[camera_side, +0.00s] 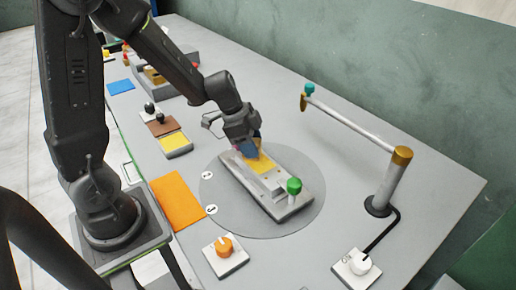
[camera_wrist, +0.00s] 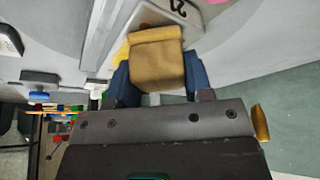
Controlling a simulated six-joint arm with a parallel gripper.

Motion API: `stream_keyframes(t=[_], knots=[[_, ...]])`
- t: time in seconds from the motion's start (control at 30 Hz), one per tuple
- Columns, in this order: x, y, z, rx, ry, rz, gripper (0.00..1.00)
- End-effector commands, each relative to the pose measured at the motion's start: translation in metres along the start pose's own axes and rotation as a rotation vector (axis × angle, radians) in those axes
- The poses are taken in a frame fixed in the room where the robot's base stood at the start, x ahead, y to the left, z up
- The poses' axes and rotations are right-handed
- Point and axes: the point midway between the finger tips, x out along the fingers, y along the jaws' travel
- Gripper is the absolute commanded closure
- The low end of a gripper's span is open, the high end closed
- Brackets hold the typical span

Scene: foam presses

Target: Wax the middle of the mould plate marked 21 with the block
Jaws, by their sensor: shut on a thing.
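The grey mould plate (camera_side: 291,182) lies on a round grey disc, with a yellow patch (camera_side: 264,163) on its middle part and a green knob at its near end. In the wrist view the plate (camera_wrist: 170,10) shows at the top with the mark 21, upside down. My gripper (camera_side: 250,150) is over the far half of the plate, pointing down. It is shut on a tan block (camera_wrist: 157,62), held between its two blue fingers (camera_wrist: 156,80). The block looks low over the plate or on it; I cannot tell whether they touch.
An orange mat (camera_side: 175,201) and an orange-knobbed box (camera_side: 225,256) are left of the disc (camera_side: 310,215). A yellow-topped pad (camera_side: 174,142) stands further back. A post with a long white arm (camera_side: 350,125) reaches over the table at right. A white-knobbed box (camera_side: 357,266) sits at front right.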

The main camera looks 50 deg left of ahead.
Motion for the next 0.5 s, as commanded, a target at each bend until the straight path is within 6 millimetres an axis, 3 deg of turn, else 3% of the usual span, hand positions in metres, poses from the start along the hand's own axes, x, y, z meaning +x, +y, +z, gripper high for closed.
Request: stream_keyframes(t=[0.5], knots=[[0.013,0.033,-0.030,0.004,0.000,0.003,0.72]])
